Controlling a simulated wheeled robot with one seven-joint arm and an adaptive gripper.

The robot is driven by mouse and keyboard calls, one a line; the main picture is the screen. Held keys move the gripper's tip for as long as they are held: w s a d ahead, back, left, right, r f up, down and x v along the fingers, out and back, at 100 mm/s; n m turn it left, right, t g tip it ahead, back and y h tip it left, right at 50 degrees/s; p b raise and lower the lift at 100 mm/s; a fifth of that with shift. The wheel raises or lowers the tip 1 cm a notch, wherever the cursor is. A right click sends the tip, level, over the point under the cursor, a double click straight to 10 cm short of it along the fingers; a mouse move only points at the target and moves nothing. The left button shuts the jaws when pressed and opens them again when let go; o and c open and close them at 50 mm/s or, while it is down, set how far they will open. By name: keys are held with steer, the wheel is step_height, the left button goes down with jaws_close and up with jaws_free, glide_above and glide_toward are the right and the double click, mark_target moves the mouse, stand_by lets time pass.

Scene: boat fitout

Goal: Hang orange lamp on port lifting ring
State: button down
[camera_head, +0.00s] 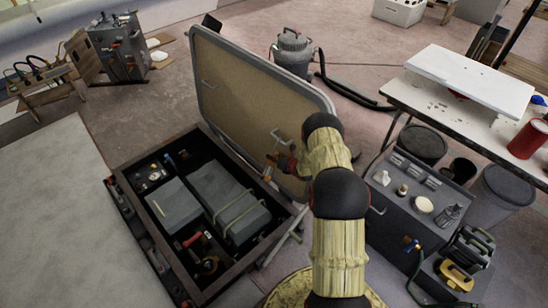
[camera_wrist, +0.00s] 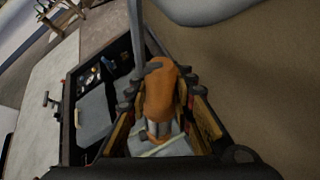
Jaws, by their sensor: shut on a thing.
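The orange lamp (camera_wrist: 163,92) is between the fingers of my gripper (camera_wrist: 160,98) in the wrist view, with its grey end toward the open locker. My gripper is shut on it. In the head view my gripper (camera_head: 285,160) is small and partly hidden by my arm, beside the inner face of the raised hatch lid. A small orange-brown patch there seems to be the lamp. I cannot tell which is the port lifting ring, or whether the lamp touches one.
The raised lid (camera_head: 245,100) stands along the open locker (camera_head: 125,168), which holds grey boxes and tools. A grey strut (camera_wrist: 135,35) passes close to the lamp. A grey chest (camera_head: 395,215) with small items stands right of my arm, and a white-topped table (camera_head: 400,90) beyond.

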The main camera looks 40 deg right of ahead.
steer(key=c, duration=1.5)
jaws_free()
steer(key=shift+o, duration=0.2)
steer(key=o, duration=0.6)
steer(key=shift+s+f, duration=0.1)
steer(key=shift+p+v, duration=0.55)
steer(key=shift+v, duration=0.3)
steer(key=shift+p+v, duration=2.5)
steer(key=shift+v, duration=2.15)
